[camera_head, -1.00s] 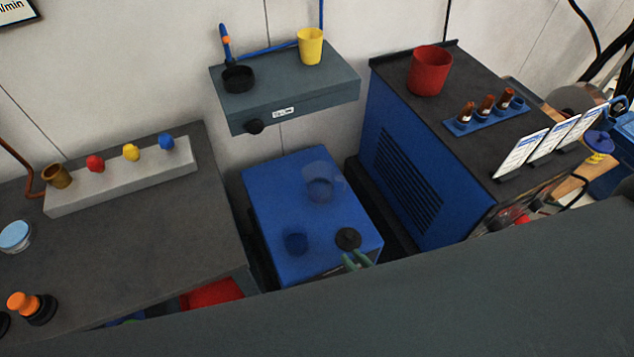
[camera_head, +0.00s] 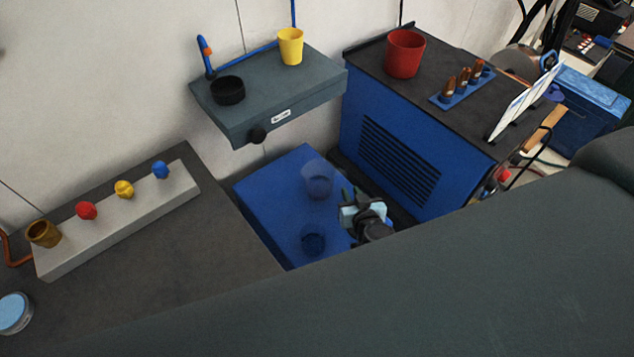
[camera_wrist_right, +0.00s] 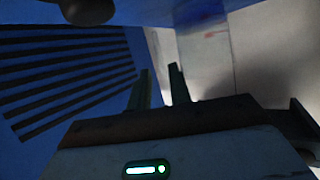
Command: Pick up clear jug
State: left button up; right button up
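The clear jug (camera_head: 318,178) is see-through and hard to make out. It stands on top of the low blue box (camera_head: 270,195), below the wall shelf. My right gripper (camera_head: 350,192) is just to the right of the jug in the head view, apart from it, with nothing held. In the right wrist view its two fingers (camera_wrist_right: 159,85) stand apart with an empty gap between them. The jug cannot be made out for sure in that view. My left gripper is not in view.
A dark blue round shape (camera_head: 312,240) is at the front of the box top. The vented blue cabinet (camera_head: 390,150) stands close on the right, bearing a red cup (camera_head: 404,54). The grey shelf (camera_head: 270,92) overhangs behind. A dark bench (camera_head: 200,235) stands on the left.

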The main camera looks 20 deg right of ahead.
aim_at(345, 182)
jog(key=shift+w+d+f, duration=0.1)
jog(key=shift+d, duration=0.05)
jog(key=shift+w+d+f, duration=0.1)
jog(key=shift+b+x, duration=0.4)
jog(key=shift+x, duration=0.45)
jog(key=shift+w+f, duration=0.2)
jog(key=shift+f, duration=0.05)
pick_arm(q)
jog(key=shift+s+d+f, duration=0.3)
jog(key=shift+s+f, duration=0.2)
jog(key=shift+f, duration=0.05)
pick_arm(e)
jog(key=shift+w, duration=0.2)
